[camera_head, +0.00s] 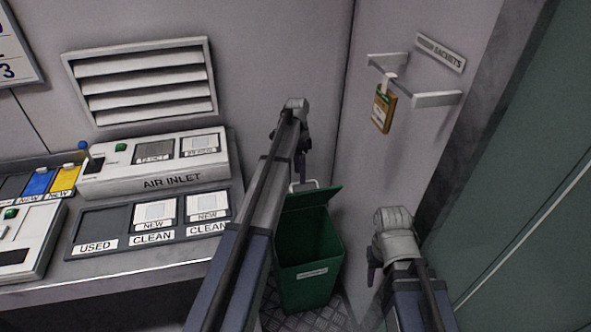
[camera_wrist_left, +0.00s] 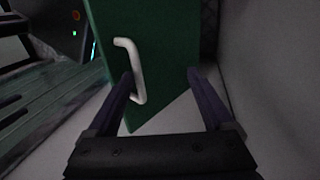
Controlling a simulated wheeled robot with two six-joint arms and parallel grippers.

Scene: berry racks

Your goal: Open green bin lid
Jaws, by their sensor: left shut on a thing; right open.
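The green bin (camera_head: 310,270) stands on the floor in the corner, with a pale label on its front. Its green lid (camera_head: 312,197) is tilted up at the back, and part of the dark opening shows. A white handle (camera_head: 303,186) is on the lid. My left gripper (camera_head: 303,160) is above the lid at the handle. In the left wrist view, the white handle (camera_wrist_left: 134,68) lies against the left finger of my left gripper (camera_wrist_left: 160,80), with the green lid (camera_wrist_left: 155,35) behind. My right gripper (camera_head: 372,268) is open and empty, right of the bin.
A counter (camera_head: 150,262) with the air inlet unit (camera_head: 150,165) and labelled trays is at the left. A sachet holder (camera_head: 437,98) with a hanging packet (camera_head: 383,108) is on the right wall. The wall corner is close behind the bin.

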